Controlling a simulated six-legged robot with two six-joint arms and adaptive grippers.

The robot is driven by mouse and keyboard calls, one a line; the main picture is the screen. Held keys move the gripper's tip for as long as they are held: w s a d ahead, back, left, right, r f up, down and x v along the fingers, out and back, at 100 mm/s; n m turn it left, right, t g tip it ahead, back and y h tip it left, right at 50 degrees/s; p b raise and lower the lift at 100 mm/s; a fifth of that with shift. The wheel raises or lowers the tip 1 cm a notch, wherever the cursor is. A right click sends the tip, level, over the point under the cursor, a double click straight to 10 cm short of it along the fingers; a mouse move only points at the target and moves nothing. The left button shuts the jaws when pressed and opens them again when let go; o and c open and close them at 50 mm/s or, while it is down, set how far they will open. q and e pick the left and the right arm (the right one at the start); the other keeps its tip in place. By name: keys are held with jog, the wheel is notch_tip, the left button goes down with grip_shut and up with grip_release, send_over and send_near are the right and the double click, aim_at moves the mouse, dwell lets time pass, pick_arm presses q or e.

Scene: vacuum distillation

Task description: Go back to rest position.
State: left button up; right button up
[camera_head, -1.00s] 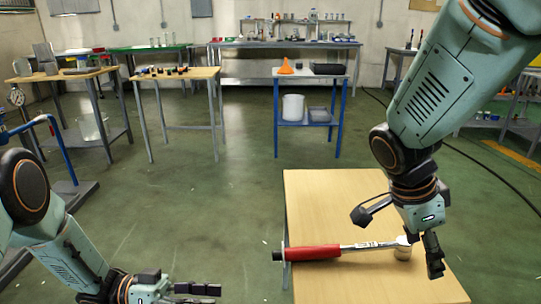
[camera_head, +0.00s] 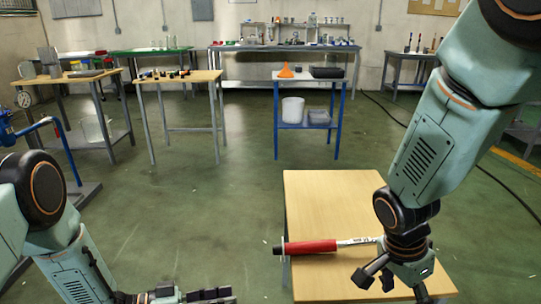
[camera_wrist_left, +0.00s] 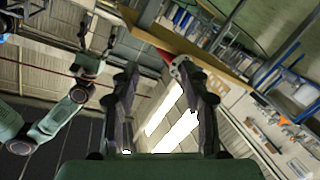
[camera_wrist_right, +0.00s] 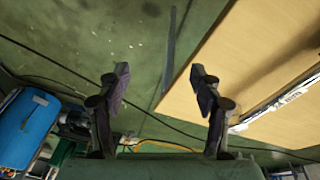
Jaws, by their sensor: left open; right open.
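My right gripper (camera_head: 396,286) is open and empty near the right side of the wooden table. In the right wrist view its open fingers (camera_wrist_right: 160,80) hold nothing. A red-handled tool with a metal shaft (camera_head: 312,247) lies across the table, its handle end past the left edge. My right arm hides its other end. The shaft also shows in the right wrist view (camera_wrist_right: 292,94). My left gripper (camera_head: 190,297) is open and empty at the bottom edge of the head view. In the left wrist view its fingers (camera_wrist_left: 160,78) are apart with nothing between them.
The wooden table (camera_head: 330,200) stands in front, its far half bare. A blue-framed stand with an orange funnel (camera_head: 286,70) and white bucket (camera_head: 293,109) is behind it. Wooden side tables (camera_head: 180,77) are at left. The middle floor is clear; a cable crosses the right.

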pick_arm(q)
jog(key=s+a+f+n+t+y+p, duration=0.2)
jog(key=s+a+f+n+y+p, duration=0.1)
jog(key=s+f+n+y, duration=0.4)
pick_arm(e)
jog(key=s+a+f+n+y, duration=0.2)
jog(key=s+f+n+y, duration=0.1)
jog(key=s+f+n, duration=0.55)
pick_arm(q)
jog(key=s+a+n+g+y+p, duration=0.1)
jog(key=s+a+g+y, duration=0.2)
jog(key=s, duration=0.7)
jog(key=s+a+g+y+p, duration=0.2)
jog(key=s+a+y, duration=0.3)
jog(key=s, duration=0.6)
jog(key=shift+s+a+r+n+g+y, duration=0.2)
jog(key=shift+a+n+g+y, duration=0.2)
jog(key=shift+a+g, duration=0.45)
pick_arm(e)
jog(key=s+f+n, duration=0.2)
jog(key=s, duration=0.5)
jog(key=s+f+n, duration=0.2)
jog(key=s+n, duration=0.1)
jog(key=s, duration=0.4)
jog(key=shift+s+d+f, duration=0.15)
jog(key=shift+s+f, duration=0.25)
pick_arm(q)
jog(key=shift+d, duration=0.15)
